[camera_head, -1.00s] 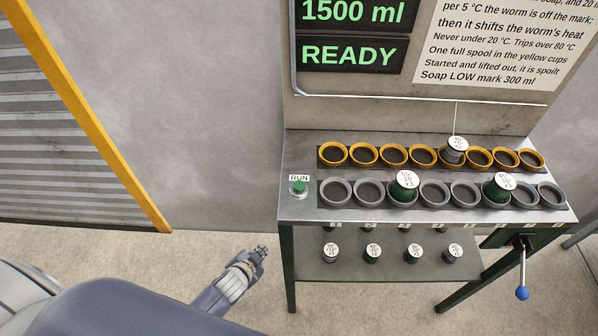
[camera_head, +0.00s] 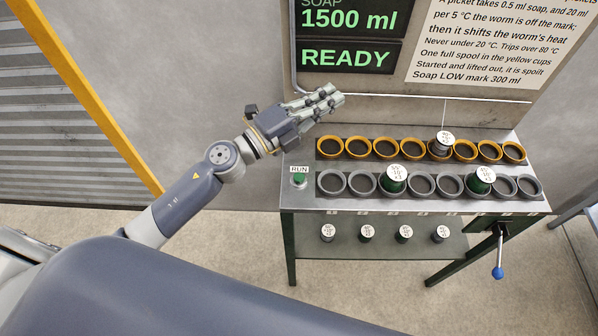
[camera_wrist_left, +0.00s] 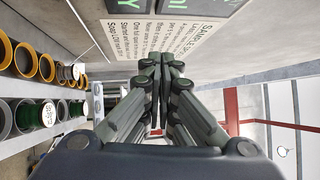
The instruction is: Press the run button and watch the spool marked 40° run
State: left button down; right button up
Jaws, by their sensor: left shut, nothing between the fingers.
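The green run button (camera_head: 299,181) sits under a RUN label at the left end of the bench top. A grey spool (camera_head: 442,146) with a white top stands in a yellow cup of the back row, a thin thread rising from it. It also shows in the left wrist view (camera_wrist_left: 68,73). Its marking is too small to read surely. My left gripper (camera_head: 336,98) is shut and empty, raised above the back left of the bench, up and right of the button and apart from it. The display (camera_head: 350,56) reads READY. My right gripper is out of view.
Two green-sided spools (camera_head: 394,181) (camera_head: 481,180) stand in the grey front cups. Several spools stand on the lower shelf (camera_head: 380,247). A blue-knobbed lever (camera_head: 498,272) hangs at the right. A notice panel (camera_head: 490,45) is behind. The floor in front is clear.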

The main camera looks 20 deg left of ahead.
pick_arm(q)
jog(key=s+d+f+m+g+h, duration=0.1)
jog(key=d+m+g+h, duration=0.1)
jog(key=d+m+g, duration=0.3)
jog(key=m+g+y+p, duration=0.1)
jog(key=m+g+y, duration=0.5)
jog(key=m, duration=0.2)
send_over(297, 174)
notch_tip(297, 174, down, 11)
jog(key=shift+w+r, duration=0.1)
jog(key=shift+r, duration=0.05)
notch_tip(297, 174, down, 9)
jog(key=b, duration=0.6)
jog(key=shift+r, duration=0.15)
jog(key=shift+f+b, duration=0.45)
jog(key=shift+b, duration=0.05)
